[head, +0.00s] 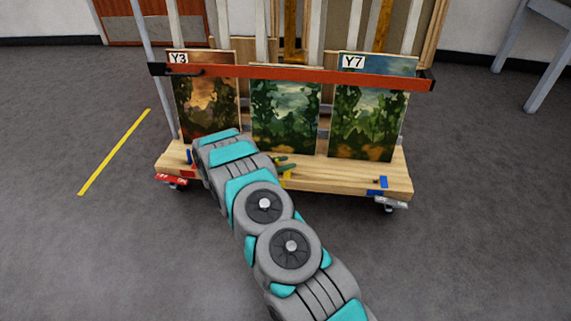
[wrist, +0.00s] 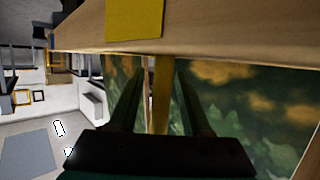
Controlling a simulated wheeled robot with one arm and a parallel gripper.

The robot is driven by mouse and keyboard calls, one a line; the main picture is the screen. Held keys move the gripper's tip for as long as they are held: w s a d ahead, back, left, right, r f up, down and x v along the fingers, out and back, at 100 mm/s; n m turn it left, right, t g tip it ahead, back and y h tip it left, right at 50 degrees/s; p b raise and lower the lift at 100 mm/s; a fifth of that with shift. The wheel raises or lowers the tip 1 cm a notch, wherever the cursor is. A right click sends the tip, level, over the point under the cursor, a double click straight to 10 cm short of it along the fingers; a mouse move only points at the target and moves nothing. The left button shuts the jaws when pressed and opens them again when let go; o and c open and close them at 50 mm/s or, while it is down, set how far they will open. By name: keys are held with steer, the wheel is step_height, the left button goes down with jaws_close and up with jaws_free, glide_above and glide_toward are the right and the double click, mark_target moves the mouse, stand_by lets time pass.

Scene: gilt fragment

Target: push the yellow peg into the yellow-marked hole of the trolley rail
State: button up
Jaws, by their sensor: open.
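The trolley's wooden bottom rail (head: 330,178) runs along its front, and its edge crosses the top of the wrist view (wrist: 230,25). A yellow square mark (wrist: 134,18) is on that edge; a small yellow patch (head: 286,178) shows there in the head view. My gripper (head: 284,166) is at the rail in front of the middle painting, partly hidden by my arm. In the wrist view its dark jaws are open, one on each side of a yellow upright strip, which looks like the yellow peg (wrist: 159,92). The strip reaches the rail's edge; I cannot see the hole or how deep the peg sits.
Paintings stand close behind: a left one labelled Y3 (head: 208,100), a middle one (head: 285,115) and a right one labelled Y7 (head: 368,110). An orange bar (head: 300,75) crosses in front of them. Blue pieces (head: 383,182) mark the right end. The floor in front is free.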

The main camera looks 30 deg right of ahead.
steer(key=v, duration=1.1)
steer(key=w+a+r+n+t+y, duration=0.5)
steer(key=w+a+r+t+y, duration=0.35)
steer(key=w+a+r, duration=0.55)
steer(key=s+a+r+n+g+y, duration=0.1)
steer(key=s+a+r+n+y, duration=0.5)
steer(key=s+a+r+y, duration=0.35)
steer(key=s+a+r+n+g, duration=0.1)
steer(key=s+r+n+g, duration=0.15)
steer(key=s, duration=0.95)
steer(key=s+r+n+g, duration=0.1)
steer(key=s+g, duration=0.2)
steer(key=s, duration=0.9)
steer(key=s+d+g+h, duration=0.1)
steer(key=s+d, duration=0.3)
steer(key=s, duration=0.5)
steer(key=s+d+f+n+g+h, duration=0.1)
steer(key=s+d+g, duration=0.2)
steer(key=s, duration=0.7)
steer(key=s+d+g+h, duration=0.2)
steer(key=s+d, duration=0.3)
steer(key=s, duration=0.5)
steer(key=shift+d+f, duration=0.35)
steer(key=shift+d, duration=0.05)
